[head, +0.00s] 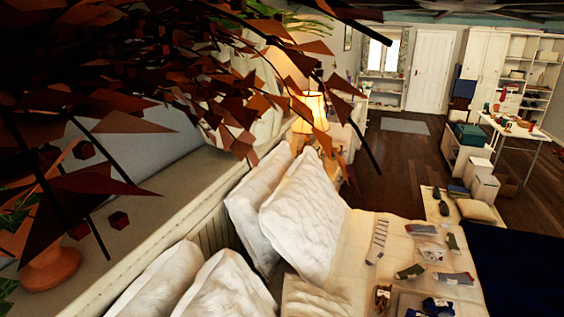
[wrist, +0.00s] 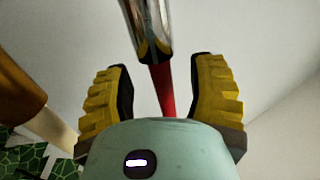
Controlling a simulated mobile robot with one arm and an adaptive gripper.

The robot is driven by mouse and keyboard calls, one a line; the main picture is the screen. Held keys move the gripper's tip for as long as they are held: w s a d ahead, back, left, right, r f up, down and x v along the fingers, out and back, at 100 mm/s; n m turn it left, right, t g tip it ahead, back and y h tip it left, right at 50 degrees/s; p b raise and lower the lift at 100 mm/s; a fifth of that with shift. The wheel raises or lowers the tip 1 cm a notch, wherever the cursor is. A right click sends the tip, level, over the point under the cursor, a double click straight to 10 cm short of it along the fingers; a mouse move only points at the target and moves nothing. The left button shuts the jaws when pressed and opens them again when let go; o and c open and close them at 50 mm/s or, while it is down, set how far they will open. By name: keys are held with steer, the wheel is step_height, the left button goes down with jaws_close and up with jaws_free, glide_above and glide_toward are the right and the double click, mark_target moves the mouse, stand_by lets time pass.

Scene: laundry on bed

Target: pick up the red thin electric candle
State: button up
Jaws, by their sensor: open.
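In the wrist view, my gripper (wrist: 160,68) is open, with its yellow and black fingers spread to either side. A thin red stick-like thing (wrist: 164,92), which looks like the red candle, shows between the fingers. Its lower part is hidden behind the pale green gripper body. A shiny dark and silver cylinder (wrist: 148,28) with a gold-coloured end stands above and partly overlaps it. I cannot tell whether the two are joined, or whether a finger touches the red thing. In the head view, neither my gripper nor the candle can be made out.
Red-brown leaves (head: 150,125) fill the upper left of the head view. A terracotta pot (head: 50,270) stands on the ledge (head: 190,190). White pillows (head: 300,220) and several socks (head: 410,271) lie on the bed. A brown and cream thing (wrist: 25,105) is left in the wrist view.

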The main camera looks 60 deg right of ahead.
steer(key=shift+w+a, duration=0.4)
steer(key=shift+c, duration=0.3)
jaws_close()
